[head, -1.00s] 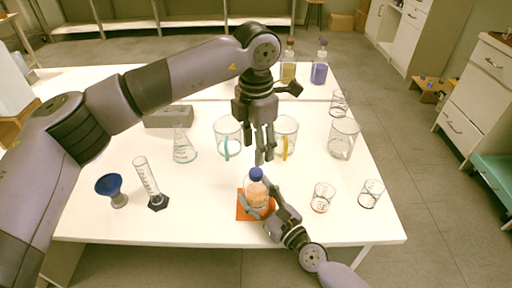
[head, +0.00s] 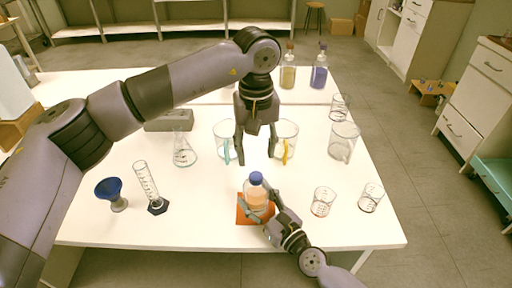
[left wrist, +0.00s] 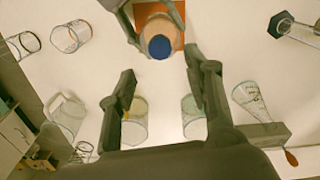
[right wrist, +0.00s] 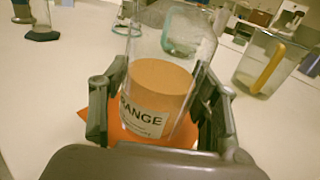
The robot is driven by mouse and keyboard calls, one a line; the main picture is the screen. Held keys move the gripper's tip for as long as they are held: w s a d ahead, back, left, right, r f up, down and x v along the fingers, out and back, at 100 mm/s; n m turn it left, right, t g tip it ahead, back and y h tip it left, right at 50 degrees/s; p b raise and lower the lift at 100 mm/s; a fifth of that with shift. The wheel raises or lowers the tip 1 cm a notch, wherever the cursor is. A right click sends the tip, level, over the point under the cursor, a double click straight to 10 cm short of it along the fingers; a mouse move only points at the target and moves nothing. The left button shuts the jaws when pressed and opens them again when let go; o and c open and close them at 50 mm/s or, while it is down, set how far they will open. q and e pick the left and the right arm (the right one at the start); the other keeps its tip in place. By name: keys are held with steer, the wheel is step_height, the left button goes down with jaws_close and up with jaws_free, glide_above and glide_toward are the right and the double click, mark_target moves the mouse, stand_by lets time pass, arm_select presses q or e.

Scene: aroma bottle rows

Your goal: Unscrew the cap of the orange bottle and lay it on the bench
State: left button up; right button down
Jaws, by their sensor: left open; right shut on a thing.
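The orange bottle (head: 257,195) stands upright on an orange mat (head: 242,210) near the bench's front edge; its label reads "ANGE" in the right wrist view (right wrist: 160,95). Its blue cap (head: 256,178) is on its neck and also shows in the left wrist view (left wrist: 160,46). My right gripper (head: 258,208) is shut around the bottle's body. My left gripper (head: 256,160) is open and empty, pointing down above the bench behind the bottle, apart from the cap. The white bench (head: 205,220) has bare surface left of the mat.
Two beakers with coloured handles (head: 225,135) (head: 287,135) stand behind my left gripper. Small beakers (head: 323,201) (head: 371,197) stand right of the bottle. A graduated cylinder (head: 147,182), a blue funnel (head: 111,189) and a flask (head: 183,150) are on the left.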

mark_target(256, 176)
arm_select(q)
steer(key=m, duration=0.5)
steer(key=shift+m, duration=0.3)
steer(key=shift+f+m, duration=0.2)
steer(key=shift+m, duration=0.2)
step_height(256, 176, down, 8)
steer(key=shift+r, duration=0.2)
jaws_close()
